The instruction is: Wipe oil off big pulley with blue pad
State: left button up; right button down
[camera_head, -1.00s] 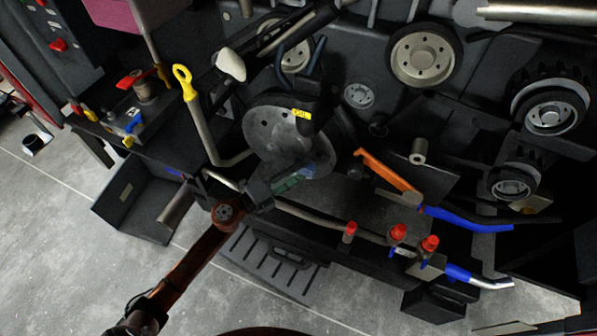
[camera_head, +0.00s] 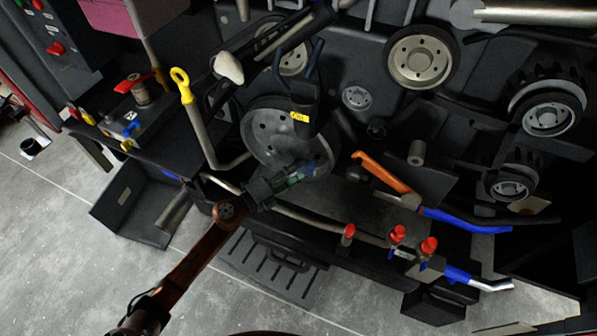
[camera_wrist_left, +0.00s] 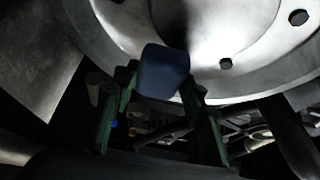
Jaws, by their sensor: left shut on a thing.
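The big pulley (camera_head: 264,133) is a grey metal disc with holes, left of centre in the head view. Its face looks bare and grey; I see no clear dark oil patch on it. My left gripper (camera_head: 307,172) is at the pulley's lower right edge. It is shut on the blue pad, a small dark blue block that shows in the left wrist view (camera_wrist_left: 163,72). There the pad is in front of the pulley's pale face (camera_wrist_left: 225,35), between the green fingers; I cannot tell if it touches. My right gripper is not in view.
A black part with a yellow label (camera_head: 299,116) overhangs the pulley's right side. A yellow-handled dipstick (camera_head: 182,82) stands to the left. An orange-handled tool (camera_head: 382,172) and a pipe with red caps (camera_head: 347,233) are to the right and below.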

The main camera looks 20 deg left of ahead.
aim_at(311, 173)
pick_arm(q)
jog(key=shift+w, duration=0.2)
jog(key=shift+d, duration=0.1)
jog(key=shift+s+d+r+p, duration=0.1)
jog(key=shift+d+r+p, duration=0.1)
jog(key=shift+d+p, duration=0.3)
jog(key=shift+s+d+p, duration=0.1)
jog(key=shift+d+p, duration=0.35)
jog(key=shift+d, duration=0.9)
jog(key=shift+f, duration=0.1)
jog(key=shift+w+a, duration=0.25)
jog(key=shift+a, duration=0.3)
jog(key=shift+w+a, duration=0.2)
jog(key=shift+a, duration=1.45)
